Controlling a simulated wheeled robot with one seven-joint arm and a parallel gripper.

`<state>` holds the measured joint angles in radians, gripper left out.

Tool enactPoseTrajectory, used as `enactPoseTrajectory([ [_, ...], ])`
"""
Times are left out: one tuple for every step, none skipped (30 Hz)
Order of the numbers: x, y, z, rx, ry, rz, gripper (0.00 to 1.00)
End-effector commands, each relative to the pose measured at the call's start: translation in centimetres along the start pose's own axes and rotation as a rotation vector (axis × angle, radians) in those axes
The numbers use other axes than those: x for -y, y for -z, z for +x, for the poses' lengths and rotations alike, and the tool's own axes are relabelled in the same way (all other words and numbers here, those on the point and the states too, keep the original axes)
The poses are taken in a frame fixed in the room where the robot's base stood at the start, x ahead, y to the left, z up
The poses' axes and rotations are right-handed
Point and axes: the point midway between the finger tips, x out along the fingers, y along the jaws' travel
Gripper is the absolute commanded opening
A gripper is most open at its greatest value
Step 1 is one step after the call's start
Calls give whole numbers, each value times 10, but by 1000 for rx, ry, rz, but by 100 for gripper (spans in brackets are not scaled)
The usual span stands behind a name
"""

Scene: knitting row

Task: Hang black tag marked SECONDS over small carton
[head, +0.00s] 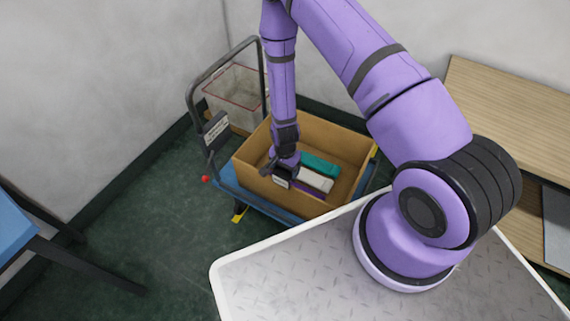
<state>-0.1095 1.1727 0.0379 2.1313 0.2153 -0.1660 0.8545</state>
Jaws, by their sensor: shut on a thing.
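My gripper (281,172) points down at the near left wall of an open brown carton (252,175). It is shut on a small dark tag (281,182) with a pale label face; the lettering is too small to read. The tag shows against the top of the carton's near wall. I cannot tell whether it straddles the rim or is only held in front of it. My fingers and wrist hide the tag's upper part. Inside the carton lie a teal folded piece (320,164), a white one (315,180) and a purple one (308,190).
The carton stands on a blue trolley (226,180) with a dark handle frame; a lettered plate (215,130) hangs on it. A pale bin with a red rim (236,88) stands behind. A wooden bench (500,100) is at right, a blue chair or table (12,230) at left.

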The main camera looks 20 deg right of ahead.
Motion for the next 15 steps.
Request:
enactPoseTrajectory([
  [0,0,3,1,-1,0,52],
  [0,0,5,1,-1,0,52],
  [0,0,8,1,-1,0,52],
  [0,0,10,1,-1,0,52],
  [0,0,11,1,-1,0,52],
  [0,0,14,1,-1,0,52],
  [0,0,15,1,-1,0,52],
  [0,0,17,0,-1,0,52],
  [0,0,19,1,-1,0,52],
  [0,0,21,1,-1,0,52],
  [0,0,23,1,-1,0,52],
  [0,0,26,1,-1,0,52],
  [0,0,27,1,-1,0,52],
  [0,0,29,0,-1,-1,52],
  [0,0,31,0,0,-1,52],
])
